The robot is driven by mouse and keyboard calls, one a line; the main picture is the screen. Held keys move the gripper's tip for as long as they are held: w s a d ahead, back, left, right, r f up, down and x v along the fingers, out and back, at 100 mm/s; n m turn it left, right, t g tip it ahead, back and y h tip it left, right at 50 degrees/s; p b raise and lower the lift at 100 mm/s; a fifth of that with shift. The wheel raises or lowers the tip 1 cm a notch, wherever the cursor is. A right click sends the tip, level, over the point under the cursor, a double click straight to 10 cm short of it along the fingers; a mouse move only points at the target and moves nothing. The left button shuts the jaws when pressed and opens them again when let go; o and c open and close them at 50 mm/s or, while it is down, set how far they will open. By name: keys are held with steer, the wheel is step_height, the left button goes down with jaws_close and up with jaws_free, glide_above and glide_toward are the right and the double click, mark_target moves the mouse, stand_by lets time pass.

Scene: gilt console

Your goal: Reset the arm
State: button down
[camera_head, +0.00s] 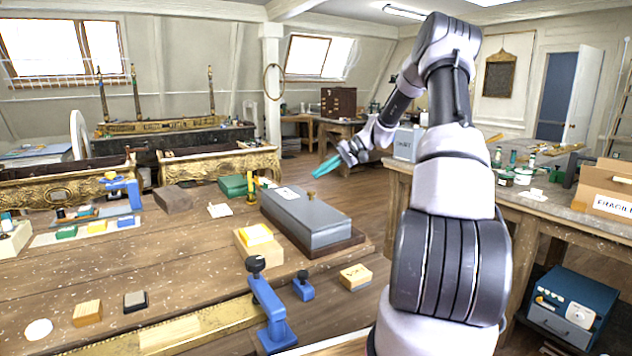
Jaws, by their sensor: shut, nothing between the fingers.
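My arm rises at the right of the head view, bends at the top and reaches down and away toward the left. My gripper (327,166), with teal fingers, is at its far end, shut and empty. It is in the air beyond the right end of the wooden workbench (190,270) and touches nothing that I can see. Part of the right-hand bench is hidden behind the arm.
A long grey box (303,215) on a dark base stands on the workbench, near the gripper in the picture. A blue clamp (268,305) stands at the front edge. The right bench (535,207) holds jars and a cardboard box (600,190). Open floor (345,195) lies between the benches.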

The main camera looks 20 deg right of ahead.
steer(key=d+f+v, duration=0.1)
steer(key=v, duration=0.9)
steer(key=s+a+r+h, duration=0.6)
steer(key=s+a+r, duration=0.5)
steer(key=s+a, duration=0.35)
steer(key=s+a+r+m+t+h, duration=0.1)
steer(key=s+a+t, duration=0.1)
steer(key=s, duration=0.8)
steer(key=s+a+r+m+t+h, duration=0.1)
steer(key=s+a+r+t, duration=0.1)
steer(key=s, duration=0.8)
steer(key=shift+a+h, duration=0.4)
steer(key=shift+a, duration=0.05)
